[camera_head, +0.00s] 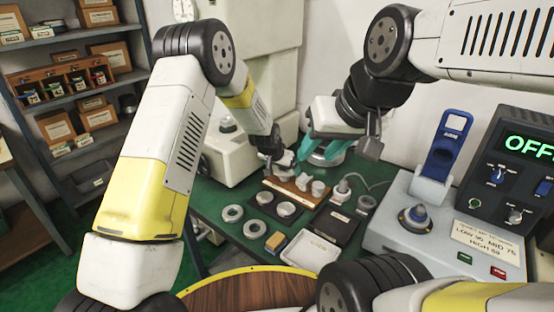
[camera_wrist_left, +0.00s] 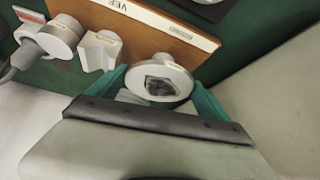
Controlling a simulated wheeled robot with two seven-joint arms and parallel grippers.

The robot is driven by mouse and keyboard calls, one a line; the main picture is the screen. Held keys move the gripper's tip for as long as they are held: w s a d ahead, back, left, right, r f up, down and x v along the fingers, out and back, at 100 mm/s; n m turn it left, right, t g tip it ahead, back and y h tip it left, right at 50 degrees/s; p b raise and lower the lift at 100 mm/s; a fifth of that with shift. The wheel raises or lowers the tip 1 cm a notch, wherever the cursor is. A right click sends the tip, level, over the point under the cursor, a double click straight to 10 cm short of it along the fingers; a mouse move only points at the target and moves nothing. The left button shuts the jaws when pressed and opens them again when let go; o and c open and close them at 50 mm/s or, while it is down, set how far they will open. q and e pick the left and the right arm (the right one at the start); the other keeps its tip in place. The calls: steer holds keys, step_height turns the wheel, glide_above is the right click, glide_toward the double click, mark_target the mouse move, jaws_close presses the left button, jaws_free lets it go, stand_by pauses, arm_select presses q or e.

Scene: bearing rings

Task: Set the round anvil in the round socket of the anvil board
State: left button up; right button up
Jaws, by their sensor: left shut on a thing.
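My left gripper (camera_wrist_left: 160,92) is shut on a grey anvil with a round, disc-like head (camera_wrist_left: 172,84) and a dark patch at its centre. I take it for the round anvil. In the head view my left gripper (camera_head: 273,158) is at the left end of the wooden anvil board (camera_head: 288,194). The board also shows in the left wrist view (camera_wrist_left: 150,32), close beside the held anvil; I cannot tell whether the anvil touches it. A vee-shaped anvil (camera_wrist_left: 100,50) and a cylindrical anvil (camera_wrist_left: 60,36) stand by the board. My right gripper (camera_head: 321,149) has its teal fingers apart behind the board.
A white tray (camera_head: 310,250) and a dark block (camera_head: 335,224) stand in front. A console (camera_head: 515,165) reading OFF stands at right, shelves (camera_head: 80,90) at left.

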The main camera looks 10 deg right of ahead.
arm_select(q)
steer(key=shift+f, duration=0.35)
steer(key=shift+r, duration=0.15)
steer(key=shift+w+r, duration=0.1)
steer(key=shift+r, duration=0.25)
steer(key=shift+r, duration=0.1)
steer(key=shift+f, duration=0.65)
stand_by(1.2)
steer(key=shift+r, duration=0.1)
steer(key=shift+r, duration=0.5)
